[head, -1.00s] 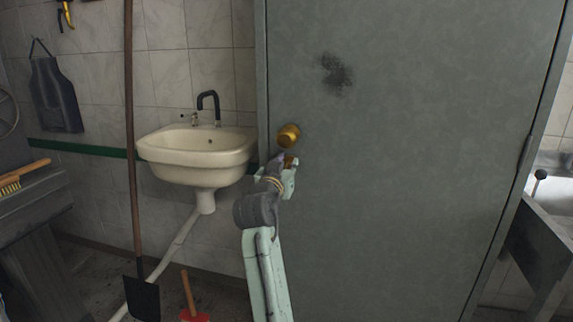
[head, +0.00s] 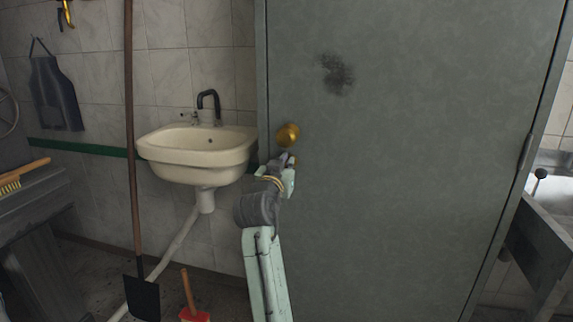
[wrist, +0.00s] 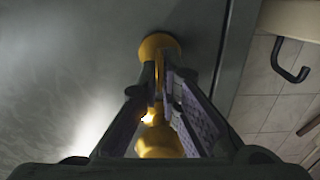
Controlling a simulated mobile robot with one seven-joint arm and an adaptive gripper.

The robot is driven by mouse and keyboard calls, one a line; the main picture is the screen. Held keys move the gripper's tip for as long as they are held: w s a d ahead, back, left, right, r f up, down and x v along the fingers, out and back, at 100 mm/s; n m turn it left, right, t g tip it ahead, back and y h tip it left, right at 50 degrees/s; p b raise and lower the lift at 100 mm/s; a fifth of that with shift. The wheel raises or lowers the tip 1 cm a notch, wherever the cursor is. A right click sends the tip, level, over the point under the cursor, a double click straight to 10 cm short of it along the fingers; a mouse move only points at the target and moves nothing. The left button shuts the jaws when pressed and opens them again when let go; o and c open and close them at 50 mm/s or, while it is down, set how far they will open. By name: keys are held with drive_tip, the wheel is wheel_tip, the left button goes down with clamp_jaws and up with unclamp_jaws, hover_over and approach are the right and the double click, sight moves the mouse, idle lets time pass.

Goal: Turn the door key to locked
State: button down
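The grey door (head: 420,150) fills the middle and right of the head view. A round brass knob (head: 288,135) sits near its left edge. My gripper (head: 288,160) is just below the knob, at the door face, and mostly hides the key there. In the wrist view the fingertips (wrist: 159,82) close around a thin strip of brass, which appears to be the key (wrist: 158,88). A round brass piece (wrist: 158,43) shows on the door beyond the tips, and a larger rounded one (wrist: 160,145) shows between the fingers. The key's exact angle is hard to read.
A cream sink (head: 198,158) with a dark tap (head: 210,100) is on the tiled wall left of the door. A long-handled shovel (head: 140,298) and a red-based tool (head: 194,314) stand in front. A bench with a brush (head: 12,184) is at far left.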

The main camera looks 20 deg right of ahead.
drive_tip(key=shift+d+f+m+b, duration=0.1)
drive_tip(key=shift+m+b, duration=0.25)
drive_tip(key=shift+m, duration=0.45)
drive_tip(key=m+b, duration=0.2)
drive_tip(key=m, duration=0.3)
drive_tip(key=m+b, duration=0.1)
drive_tip(key=m, duration=0.4)
drive_tip(key=f+m+b, duration=0.1)
drive_tip(key=m+b, duration=0.1)
drive_tip(key=m, duration=0.2)
drive_tip(key=shift+s+d+m+b, duration=0.3)
drive_tip(key=shift+d+m+b, duration=0.05)
drive_tip(key=shift+d+m, duration=0.05)
idle(0.3)
drive_tip(key=shift+a+m, duration=0.1)
drive_tip(key=shift+m, duration=0.7)
idle(1.2)
drive_tip(key=c, duration=2)
unclamp_jaws()
drive_tip(key=shift+o, duration=0.9)
drive_tip(key=shift+s, duration=0.1)
